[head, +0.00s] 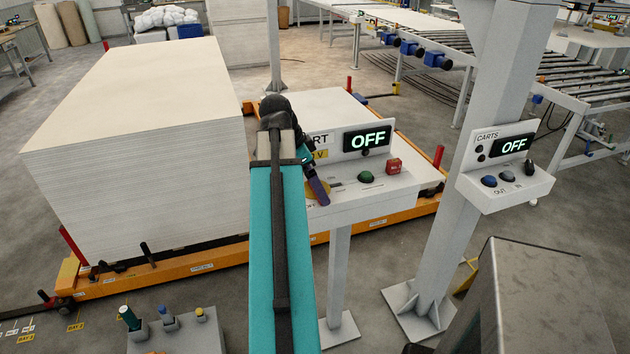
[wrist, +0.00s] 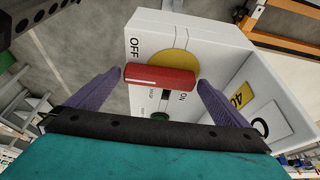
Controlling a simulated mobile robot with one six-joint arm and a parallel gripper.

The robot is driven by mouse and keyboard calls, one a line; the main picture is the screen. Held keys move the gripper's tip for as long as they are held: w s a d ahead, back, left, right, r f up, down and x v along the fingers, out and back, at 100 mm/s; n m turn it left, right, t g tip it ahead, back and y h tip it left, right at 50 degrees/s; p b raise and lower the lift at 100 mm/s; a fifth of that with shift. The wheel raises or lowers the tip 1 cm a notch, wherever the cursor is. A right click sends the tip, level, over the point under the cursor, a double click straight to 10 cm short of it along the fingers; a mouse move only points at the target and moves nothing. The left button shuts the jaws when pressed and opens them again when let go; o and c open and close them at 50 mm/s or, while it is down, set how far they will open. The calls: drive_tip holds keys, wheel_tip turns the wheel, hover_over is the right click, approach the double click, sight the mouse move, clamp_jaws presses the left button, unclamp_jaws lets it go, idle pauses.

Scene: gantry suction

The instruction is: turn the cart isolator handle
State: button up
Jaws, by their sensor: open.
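The isolator handle (wrist: 160,77) is a red bar with a white line along it, set on a yellow disc (wrist: 172,60) on a white box. It lies crosswise in the wrist view, with the OFF label above its left end and ON below its right part. My gripper (wrist: 161,73) is open, with one purple finger beyond each end of the handle. Whether the fingertips touch it I cannot tell. In the head view my gripper (head: 318,190) is at the left part of the white cart panel (head: 375,190); the handle is hidden there.
A second panel marked CARTS (head: 505,190) stands on a post to the right. A tall sheet stack (head: 140,150) on an orange cart is left.

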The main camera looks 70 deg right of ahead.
drive_tip(key=shift+f, duration=0.2)
drive_tip(key=c, duration=1)
drive_tip(key=shift+d, duration=0.35)
drive_tip(key=c, duration=0.3)
drive_tip(key=shift+a, duration=0.25)
drive_tip(key=shift+s, duration=0.15)
